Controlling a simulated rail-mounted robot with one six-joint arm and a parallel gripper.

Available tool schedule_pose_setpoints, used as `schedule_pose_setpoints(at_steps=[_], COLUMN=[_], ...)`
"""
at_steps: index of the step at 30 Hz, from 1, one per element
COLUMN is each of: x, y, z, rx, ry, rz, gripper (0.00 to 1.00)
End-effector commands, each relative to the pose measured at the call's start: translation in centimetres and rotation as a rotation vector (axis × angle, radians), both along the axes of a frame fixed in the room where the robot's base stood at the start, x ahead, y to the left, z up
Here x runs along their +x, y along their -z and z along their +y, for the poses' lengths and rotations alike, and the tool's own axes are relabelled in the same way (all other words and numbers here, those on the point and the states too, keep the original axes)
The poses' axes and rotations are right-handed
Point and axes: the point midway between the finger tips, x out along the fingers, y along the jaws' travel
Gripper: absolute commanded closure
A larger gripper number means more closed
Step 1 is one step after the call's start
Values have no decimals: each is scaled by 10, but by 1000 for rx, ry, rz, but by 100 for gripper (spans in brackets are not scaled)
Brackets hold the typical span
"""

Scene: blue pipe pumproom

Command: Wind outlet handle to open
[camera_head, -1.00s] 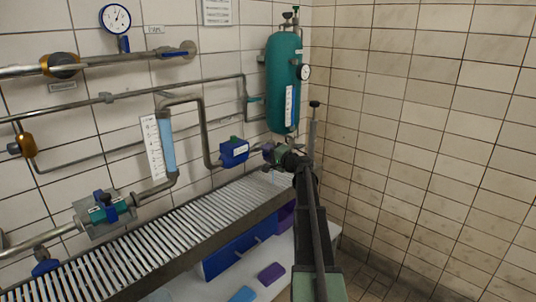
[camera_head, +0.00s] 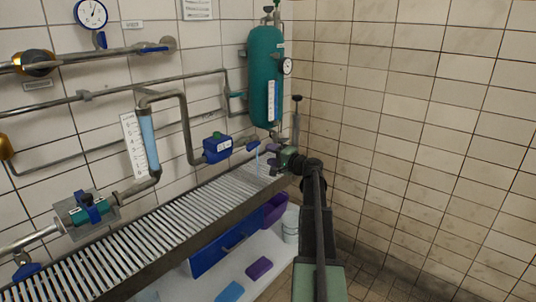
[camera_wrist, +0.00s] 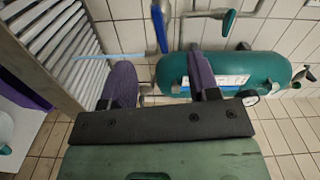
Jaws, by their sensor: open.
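The blue outlet handle (camera_head: 252,145) is at the right end of the pipe, just past the blue meter box. In the wrist view, a blue lever (camera_wrist: 160,28) lies ahead of and between my purple fingertips. My gripper (camera_head: 274,157) is open and a little right of and below the handle, apart from it. The spread fingers of my gripper (camera_wrist: 158,65) hold nothing in the wrist view. A thin light-blue stream (camera_head: 258,163) falls below the outlet toward the grate. It also shows as a pale blue streak in the wrist view (camera_wrist: 98,56).
A green tank (camera_head: 265,80) with a gauge hangs just behind my gripper. The blue meter box (camera_head: 217,148) is left of the handle. The slatted trough (camera_head: 150,230) runs below the pipes. Purple and blue blocks lie on the shelf underneath. Open room lies toward the right wall.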

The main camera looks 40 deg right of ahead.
Motion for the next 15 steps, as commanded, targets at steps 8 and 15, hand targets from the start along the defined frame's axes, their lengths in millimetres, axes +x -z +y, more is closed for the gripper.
schedule_pose_setpoints(at_steps=[8,15], x=[14,14], y=[-1,-1], z=[-6,-7], rx=[888,1487], ry=[1,4], rz=[139,231], gripper=[2,0])
